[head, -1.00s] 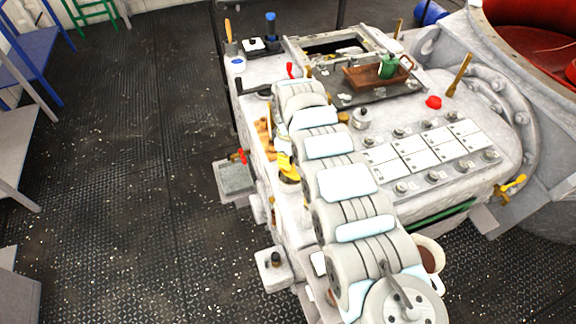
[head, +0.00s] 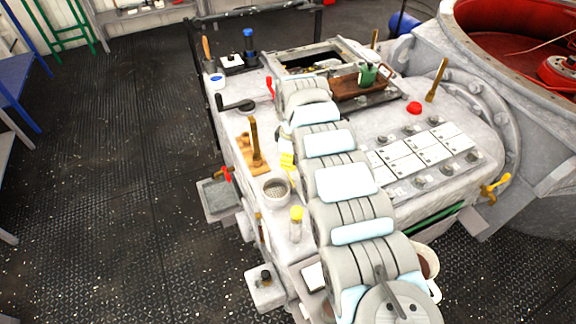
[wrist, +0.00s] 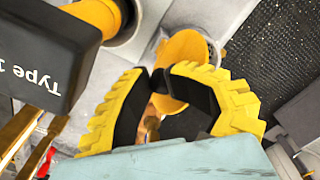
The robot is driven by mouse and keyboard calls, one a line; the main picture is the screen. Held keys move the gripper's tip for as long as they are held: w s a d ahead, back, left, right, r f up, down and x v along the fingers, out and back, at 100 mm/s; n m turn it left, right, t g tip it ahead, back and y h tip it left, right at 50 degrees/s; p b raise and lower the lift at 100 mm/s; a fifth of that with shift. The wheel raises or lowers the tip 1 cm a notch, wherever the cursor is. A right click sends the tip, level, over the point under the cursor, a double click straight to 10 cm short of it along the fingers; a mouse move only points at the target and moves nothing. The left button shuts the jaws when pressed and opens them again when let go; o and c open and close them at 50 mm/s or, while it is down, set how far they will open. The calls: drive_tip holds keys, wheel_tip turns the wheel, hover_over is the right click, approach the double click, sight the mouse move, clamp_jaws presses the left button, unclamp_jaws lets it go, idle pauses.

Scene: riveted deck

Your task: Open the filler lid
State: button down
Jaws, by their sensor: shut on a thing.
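My gripper (head: 287,156) reaches down over the left side of the grey machine, mostly hidden behind my arm in the head view. In the wrist view its yellow and black fingers (wrist: 156,84) are closed around a yellow-orange rounded piece (wrist: 185,48), which looks like the filler lid. The fingers hide part of it. In the head view a round grey filler neck (head: 277,188) with a mesh-like inside stands uncovered just in front of the gripper. The lid itself cannot be made out in the head view.
A yellow-capped post (head: 296,222) stands in front of the filler neck. A brown tray with a green can (head: 368,74) sits farther back. Dark floor lies open to the left.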

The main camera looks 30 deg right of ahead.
drive_tip(key=shift+d+f, duration=0.2)
drive_tip(key=shift+f, duration=0.3)
drive_tip(key=c, duration=0.9)
unclamp_jaws()
drive_tip(key=shift+w+r, duration=0.15)
drive_tip(key=shift+w, duration=0.1)
drive_tip(key=shift+a, duration=0.15)
drive_tip(key=shift+s, duration=0.1)
drive_tip(key=shift+r, duration=0.45)
drive_tip(key=r, duration=1.2)
drive_tip(key=shift+w+a, duration=0.1)
drive_tip(key=shift+w, duration=0.1)
